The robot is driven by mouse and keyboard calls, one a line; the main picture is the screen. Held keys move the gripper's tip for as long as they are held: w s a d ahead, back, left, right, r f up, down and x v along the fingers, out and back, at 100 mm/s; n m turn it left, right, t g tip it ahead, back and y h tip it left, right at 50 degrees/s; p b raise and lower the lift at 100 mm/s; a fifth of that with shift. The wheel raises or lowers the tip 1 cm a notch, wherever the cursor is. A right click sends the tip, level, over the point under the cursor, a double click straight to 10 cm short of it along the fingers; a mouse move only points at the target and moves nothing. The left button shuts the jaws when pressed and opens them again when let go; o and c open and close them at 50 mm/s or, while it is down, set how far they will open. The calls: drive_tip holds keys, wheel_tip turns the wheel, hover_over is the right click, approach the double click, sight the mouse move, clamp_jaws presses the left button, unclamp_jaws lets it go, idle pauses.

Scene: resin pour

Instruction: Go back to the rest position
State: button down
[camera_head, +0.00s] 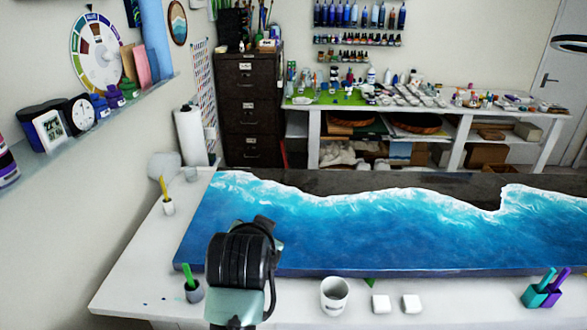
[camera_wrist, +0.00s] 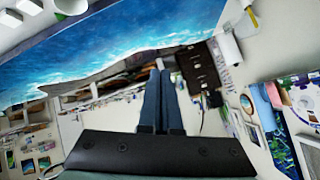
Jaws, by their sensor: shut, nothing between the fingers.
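My gripper shows in the wrist view (camera_wrist: 160,75) with its two dark blue fingers side by side, shut and empty. In the head view my arm's black and pale green end is at the front left, over the near-left part of the blue resin panel (camera_head: 330,228). The fingers themselves are hidden there. The panel, with white wave edges and a dark strip, lies on the white table (camera_head: 135,270). It also shows in the wrist view (camera_wrist: 130,35). Nothing is touching the fingertips.
A small cup with a green stick (camera_head: 194,290) stands close left of my arm. A white cup (camera_head: 334,295) and two white blocks (camera_head: 381,304) are to its right. A cup with a yellow stick (camera_head: 167,205) and a paper roll (camera_head: 191,138) are further back. Teal and purple holders (camera_head: 541,295) stand front right.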

drive_tip(key=s+d+r+n+t+b, duration=0.1)
drive_tip(key=s+d+r+t, duration=0.15)
drive_tip(key=r, duration=0.55)
drive_tip(key=s+d+r+t+h, duration=0.15)
drive_tip(key=r+t, duration=0.25)
drive_tip(key=r, duration=0.5)
drive_tip(key=s+d+r+n+t+b, duration=0.1)
drive_tip(key=d+r+t, duration=0.15)
drive_tip(key=r, duration=0.55)
drive_tip(key=s+r+n+t+y+b, duration=0.1)
drive_tip(key=s+r+n+t, duration=0.2)
drive_tip(key=s+r+t, duration=0.4)
drive_tip(key=s+r, duration=0.7)
drive_tip(key=s, duration=0.1)
drive_tip(key=shift+s+a+t, duration=0.15)
drive_tip(key=shift+s+t, duration=0.05)
drive_tip(key=shift+t, duration=0.2)
